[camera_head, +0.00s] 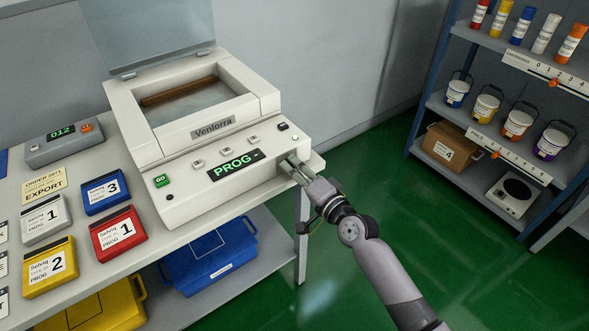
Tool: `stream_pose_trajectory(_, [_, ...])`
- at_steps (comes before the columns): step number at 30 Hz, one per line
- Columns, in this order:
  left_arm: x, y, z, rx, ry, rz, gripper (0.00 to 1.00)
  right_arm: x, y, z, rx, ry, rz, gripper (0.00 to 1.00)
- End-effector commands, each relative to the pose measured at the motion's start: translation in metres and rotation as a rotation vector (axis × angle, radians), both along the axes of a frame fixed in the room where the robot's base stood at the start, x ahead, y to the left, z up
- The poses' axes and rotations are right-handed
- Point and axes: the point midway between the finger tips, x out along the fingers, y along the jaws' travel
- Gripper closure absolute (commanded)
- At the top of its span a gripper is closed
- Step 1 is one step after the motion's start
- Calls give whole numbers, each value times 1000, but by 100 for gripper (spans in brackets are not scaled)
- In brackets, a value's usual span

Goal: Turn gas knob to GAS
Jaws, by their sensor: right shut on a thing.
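The white machine (190,160) labelled Venlorra stands on the bench with its clear lid raised. Its green display (233,163) reads PROG. My right gripper (291,164) reaches in from the lower right and is shut at the right end of the machine's front panel. The gas knob is hidden, or nearly so, between its fingers, so I cannot tell which way the knob points. My left gripper is not in view.
A green GO button (161,180) sits at the panel's left. Red (117,232), blue (106,196), yellow (48,266) and white (43,219) cartridges lie left of the machine. A shelf (515,150) with buckets stands at right, across open green floor.

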Motion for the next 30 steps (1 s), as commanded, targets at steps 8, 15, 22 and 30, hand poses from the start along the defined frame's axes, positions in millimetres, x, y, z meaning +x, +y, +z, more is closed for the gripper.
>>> stream_pose_trajectory(8, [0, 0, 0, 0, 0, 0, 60, 0, -1, 0, 71, 52, -1, 100])
stream_pose_trajectory(15, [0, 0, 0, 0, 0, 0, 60, 0, -1, 0, 85, 63, 0, 100])
stream_pose_trajectory(22, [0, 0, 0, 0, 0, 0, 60, 0, -1, 0, 85, 63, -1, 100])
stream_pose_trajectory(30, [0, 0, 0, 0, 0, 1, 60, 0, 0, 0, 85, 62, 0, 64])
